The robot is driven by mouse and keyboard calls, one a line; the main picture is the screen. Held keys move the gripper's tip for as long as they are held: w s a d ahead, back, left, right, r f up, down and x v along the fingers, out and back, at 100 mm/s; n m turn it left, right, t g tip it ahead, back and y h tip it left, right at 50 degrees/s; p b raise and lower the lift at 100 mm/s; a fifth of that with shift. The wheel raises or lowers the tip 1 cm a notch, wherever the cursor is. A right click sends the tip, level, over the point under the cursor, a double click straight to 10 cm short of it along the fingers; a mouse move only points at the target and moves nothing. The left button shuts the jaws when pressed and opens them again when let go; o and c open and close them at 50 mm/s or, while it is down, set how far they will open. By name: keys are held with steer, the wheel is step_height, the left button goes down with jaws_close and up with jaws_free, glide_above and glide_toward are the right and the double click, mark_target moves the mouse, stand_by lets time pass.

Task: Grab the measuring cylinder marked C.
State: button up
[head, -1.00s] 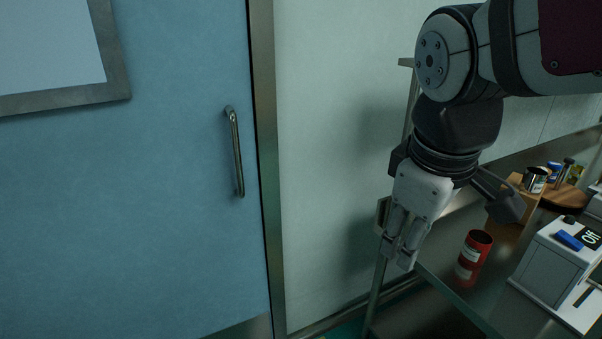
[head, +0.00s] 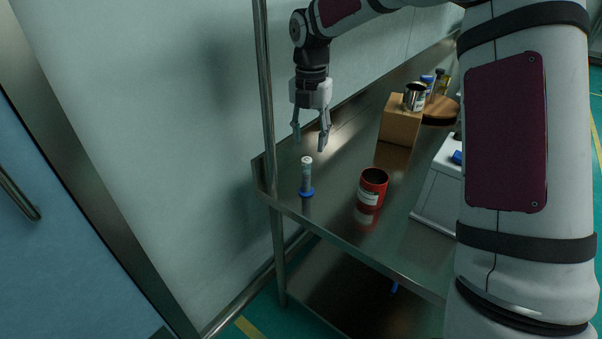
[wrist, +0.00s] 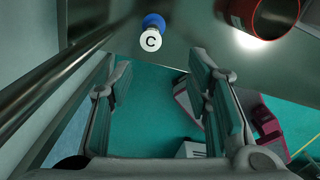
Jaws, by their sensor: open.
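The measuring cylinder marked C (head: 306,175) stands upright on the metal table, near its left corner, with a blue base and a white top. In the wrist view its white top with the letter C (wrist: 151,40) shows at the upper middle, beyond my fingertips. My gripper (head: 311,143) is open and empty, pointing down above the table, a little above and behind the cylinder in the head view. In the wrist view my two fingers (wrist: 160,70) are spread apart, and the cylinder is not between them.
A red can (head: 372,188) stands right of the cylinder. Farther right are a wooden block (head: 401,121), a metal can (head: 414,97) and a white device (head: 438,190). A metal post (head: 266,100) rises at the table's left corner, close to the cylinder.

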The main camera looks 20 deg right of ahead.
mark_target(307, 161)
steer(key=f, duration=0.6)
steer(key=w+f+b, duration=0.1)
steer(key=f, duration=0.1)
steer(key=shift+a+f, duration=0.1)
steer(key=shift+f, duration=0.3)
steer(key=shift+w+f+b, duration=0.15)
steer(key=shift+f+b, duration=0.1)
steer(key=shift+f, duration=1.05)
steer(key=shift+w+f+b, duration=0.15)
steer(key=shift+f+b, duration=0.1)
steer(key=shift+f, duration=1.05)
jaws_close()
